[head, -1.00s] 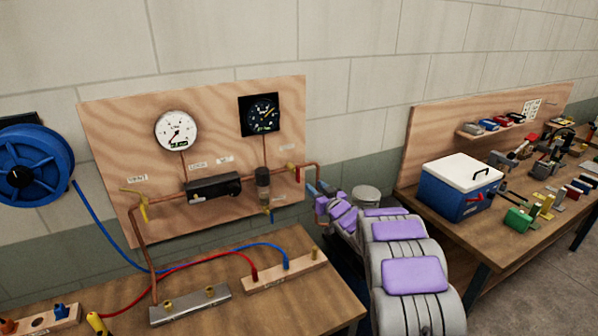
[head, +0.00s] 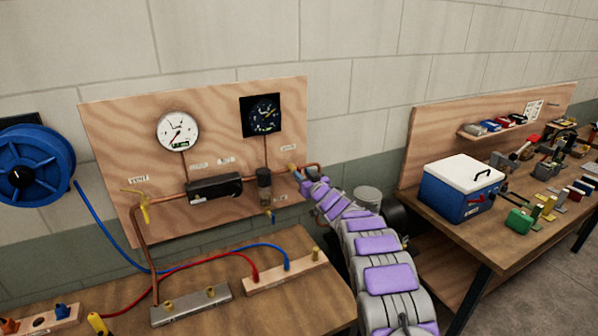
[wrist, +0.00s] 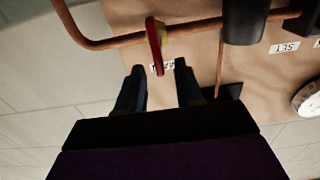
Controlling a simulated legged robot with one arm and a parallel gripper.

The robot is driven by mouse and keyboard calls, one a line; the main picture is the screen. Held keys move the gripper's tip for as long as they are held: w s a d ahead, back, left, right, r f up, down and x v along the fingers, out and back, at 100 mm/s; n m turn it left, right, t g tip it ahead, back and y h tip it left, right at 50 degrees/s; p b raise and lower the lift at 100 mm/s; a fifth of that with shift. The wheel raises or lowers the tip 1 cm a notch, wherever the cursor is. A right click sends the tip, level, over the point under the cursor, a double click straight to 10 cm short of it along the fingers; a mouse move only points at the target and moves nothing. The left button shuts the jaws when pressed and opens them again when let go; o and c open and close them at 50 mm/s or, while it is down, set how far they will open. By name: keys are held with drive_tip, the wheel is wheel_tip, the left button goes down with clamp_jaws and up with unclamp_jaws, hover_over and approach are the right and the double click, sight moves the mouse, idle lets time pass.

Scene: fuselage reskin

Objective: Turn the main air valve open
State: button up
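The main air valve shows in the wrist view as a red lever (wrist: 155,45) on a yellowish body on the copper pipe (wrist: 110,43). A small label (wrist: 162,68), too blurred to read surely, sits behind it. My gripper (wrist: 159,68) is open, its two dark fingers apart. The lever's free end appears between the fingertips in the picture, touching neither; depth is hard to judge. In the head view my gripper (head: 298,172) is at the right end of the plywood panel (head: 235,105), covering most of the valve there.
A white gauge (head: 178,132) and a black gauge (head: 262,116) hang on the panel. A yellow valve (head: 144,208) is at its left. A dark cylinder (head: 264,185) hangs close left of my gripper. Hoses and blocks lie on the bench (head: 225,265) below.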

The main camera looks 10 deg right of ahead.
sight(300, 172)
drive_tip(key=shift+w+a+r, duration=0.1)
drive_tip(key=shift+w+a, duration=0.2)
drive_tip(key=shift+w, duration=0.35)
drive_tip(key=shift+p+x, duration=0.6)
drive_tip(key=shift+x, duration=0.45)
drive_tip(key=shift+w+d, duration=0.1)
drive_tip(key=shift+d, duration=0.05)
clamp_jaws()
